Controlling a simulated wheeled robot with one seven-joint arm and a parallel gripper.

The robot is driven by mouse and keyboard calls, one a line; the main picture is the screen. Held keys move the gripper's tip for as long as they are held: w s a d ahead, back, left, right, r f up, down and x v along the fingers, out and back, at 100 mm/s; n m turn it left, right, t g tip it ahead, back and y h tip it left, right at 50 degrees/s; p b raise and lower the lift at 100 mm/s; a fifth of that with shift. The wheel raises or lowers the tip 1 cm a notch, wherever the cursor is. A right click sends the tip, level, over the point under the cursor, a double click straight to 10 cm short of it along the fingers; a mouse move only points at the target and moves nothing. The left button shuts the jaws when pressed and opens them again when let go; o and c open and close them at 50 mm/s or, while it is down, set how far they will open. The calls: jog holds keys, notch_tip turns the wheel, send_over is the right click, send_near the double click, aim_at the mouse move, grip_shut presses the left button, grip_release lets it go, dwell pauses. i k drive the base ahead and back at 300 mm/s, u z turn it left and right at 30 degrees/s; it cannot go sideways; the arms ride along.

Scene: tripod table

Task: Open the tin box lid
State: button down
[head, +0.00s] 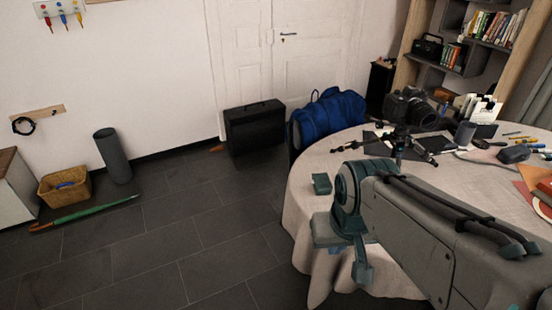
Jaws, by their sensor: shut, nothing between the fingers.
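A small dark green box (321,184), which looks like the tin box, sits near the left edge of the round table (312,215). Its lid appears closed, but it is too small to tell for sure. My arm reaches in from the lower right across the table's front. My gripper (362,273) points down at the arm's end, below and right of the box and apart from it. It is shut and empty. My arm hides part of the table front.
A blue bag (328,113) is behind the table. Open tiled floor lies left.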

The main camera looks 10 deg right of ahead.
aim_at(322, 181)
jog(key=u, duration=0.05)
jog(key=i, duration=0.8)
jog(key=z, duration=0.35)
jog(key=k, duration=0.5)
jog(key=u, duration=0.6)
jog(key=i, duration=0.75)
jog(key=z, duration=0.8)
